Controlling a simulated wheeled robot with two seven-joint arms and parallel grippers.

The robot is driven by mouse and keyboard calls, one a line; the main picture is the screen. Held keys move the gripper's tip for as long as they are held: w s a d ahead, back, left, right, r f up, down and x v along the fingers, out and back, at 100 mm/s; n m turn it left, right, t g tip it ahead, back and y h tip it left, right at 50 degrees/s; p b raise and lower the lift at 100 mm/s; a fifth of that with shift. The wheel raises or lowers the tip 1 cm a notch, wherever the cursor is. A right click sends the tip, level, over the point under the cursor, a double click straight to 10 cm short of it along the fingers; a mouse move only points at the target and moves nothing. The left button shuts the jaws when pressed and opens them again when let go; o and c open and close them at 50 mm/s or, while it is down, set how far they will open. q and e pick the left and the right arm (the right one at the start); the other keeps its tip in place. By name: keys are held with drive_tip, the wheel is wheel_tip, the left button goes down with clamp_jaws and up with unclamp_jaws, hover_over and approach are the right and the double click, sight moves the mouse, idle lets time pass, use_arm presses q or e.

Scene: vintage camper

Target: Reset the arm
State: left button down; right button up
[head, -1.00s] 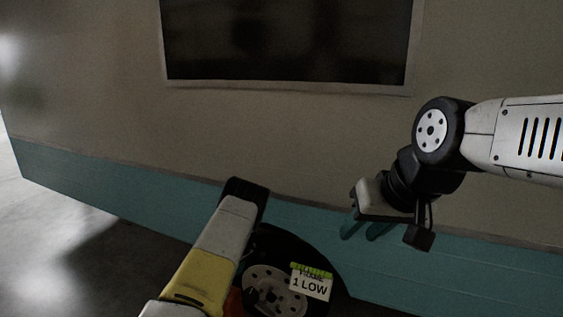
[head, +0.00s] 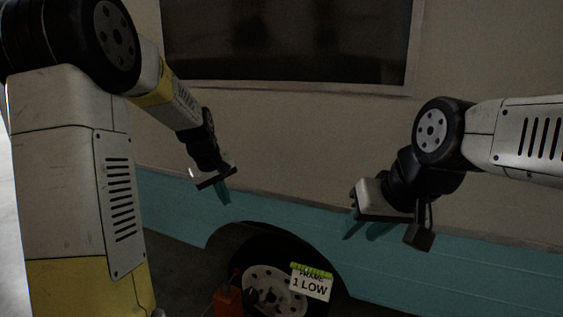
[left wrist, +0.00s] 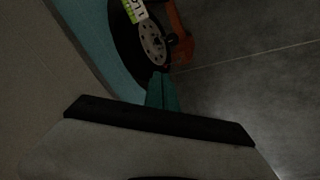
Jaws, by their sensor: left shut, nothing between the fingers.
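My left gripper (head: 222,192) hangs in front of the camper's side in the head view, left of centre, above and to the left of the wheel. Its teal fingers are together with nothing between them, as the left wrist view also shows (left wrist: 162,92). My left arm is raised and bent, its upper part filling the left side of the head view. My right gripper (head: 365,229) is at the right, pointing down, its teal fingers apart and empty.
The beige and teal camper wall (head: 290,130) with a dark window (head: 290,40) is close ahead. Below is a wheel (head: 268,286) with a card (head: 311,284) reading "1 LOW". A red-orange object (head: 228,301) stands beside it. Bare floor (left wrist: 240,85) lies beyond the wheel in the wrist view.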

use_arm(q)
drive_tip(key=s+d+r+m+t, duration=0.1)
drive_tip(key=s+r+m, duration=0.2)
drive_tip(key=s, duration=1)
drive_tip(key=s+d+r+m+t, duration=0.1)
drive_tip(key=s+r+m, duration=0.2)
drive_tip(key=s, duration=1.1)
wheel_tip(320, 180, up, 2)
drive_tip(key=shift+s+r+h, duration=0.1)
drive_tip(key=shift+s+h, duration=0.2)
